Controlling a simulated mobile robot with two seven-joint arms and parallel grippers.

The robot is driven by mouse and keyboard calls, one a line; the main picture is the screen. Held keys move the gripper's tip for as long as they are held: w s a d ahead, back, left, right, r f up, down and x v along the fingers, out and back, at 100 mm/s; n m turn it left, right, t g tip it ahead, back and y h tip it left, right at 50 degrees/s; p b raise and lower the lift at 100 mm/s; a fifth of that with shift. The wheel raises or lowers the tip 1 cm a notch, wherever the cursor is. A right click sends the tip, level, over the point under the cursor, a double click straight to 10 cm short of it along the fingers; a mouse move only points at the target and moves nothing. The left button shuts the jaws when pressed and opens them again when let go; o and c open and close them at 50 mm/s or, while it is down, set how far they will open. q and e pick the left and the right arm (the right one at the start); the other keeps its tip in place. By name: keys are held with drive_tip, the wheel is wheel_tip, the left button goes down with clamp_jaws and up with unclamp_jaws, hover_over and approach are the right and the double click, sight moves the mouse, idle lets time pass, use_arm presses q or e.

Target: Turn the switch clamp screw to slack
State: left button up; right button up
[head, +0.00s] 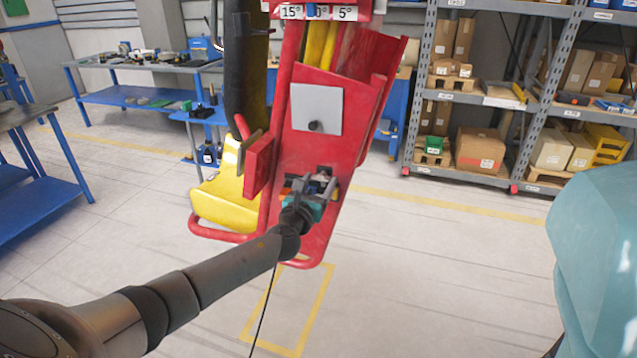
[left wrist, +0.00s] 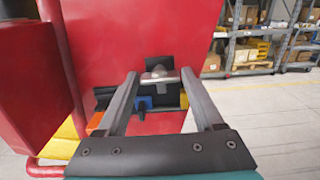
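A silvery screw head (left wrist: 160,75) with a crossbar shape sits on a dark clamp (left wrist: 158,98) on the red panel (left wrist: 135,35), in the left wrist view. My left gripper (left wrist: 161,82) is open, its two grey fingers on either side of the screw head. I cannot tell whether either finger touches it. In the head view my left gripper (head: 318,184) reaches the lower part of the red stand (head: 300,235) and largely hides the clamp. My right gripper is not in view.
A grey plate (head: 316,108) with a dark knob is on the stand above the clamp. A red block (head: 262,165) and yellow curved part (head: 222,198) project at its left. Blue benches (head: 130,93) and shelving (head: 480,95) stand behind. The floor around is mostly clear.

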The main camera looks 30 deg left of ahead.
use_arm(q)
drive_tip(key=c, duration=1)
